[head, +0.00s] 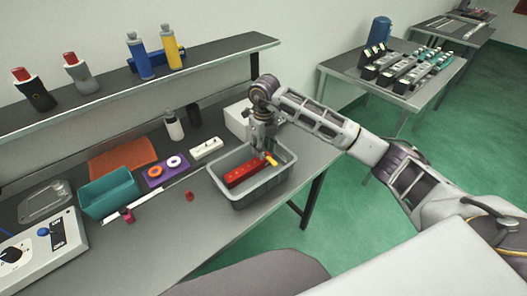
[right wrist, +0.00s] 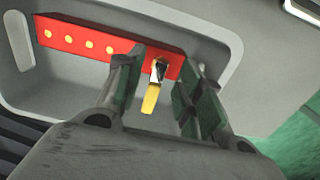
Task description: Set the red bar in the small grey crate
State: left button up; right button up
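The red bar (head: 243,172) lies inside the small grey crate (head: 262,197), within its walls. In the right wrist view the bar (right wrist: 75,39) shows a row of yellow dots and the crate (right wrist: 45,85) surrounds it. A small yellow piece with a metallic part (right wrist: 150,98) shows at the bar's right end, between my fingers. My right gripper (head: 266,150) points down into the crate. In the right wrist view its fingers (right wrist: 164,65) are apart, with a gap between them, near the bar's right end. My left gripper is not in view.
A teal bin (head: 108,194), an orange tray (head: 122,158), a purple block with rings (head: 167,170) and a white block (head: 206,148) stand left of the crate. A shelf (head: 120,88) with bottles runs behind. The bench front is mostly clear.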

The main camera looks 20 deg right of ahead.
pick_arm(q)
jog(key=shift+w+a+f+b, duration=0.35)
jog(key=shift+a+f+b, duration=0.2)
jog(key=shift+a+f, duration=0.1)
pick_arm(e)
notch_tip(320, 180, up, 10)
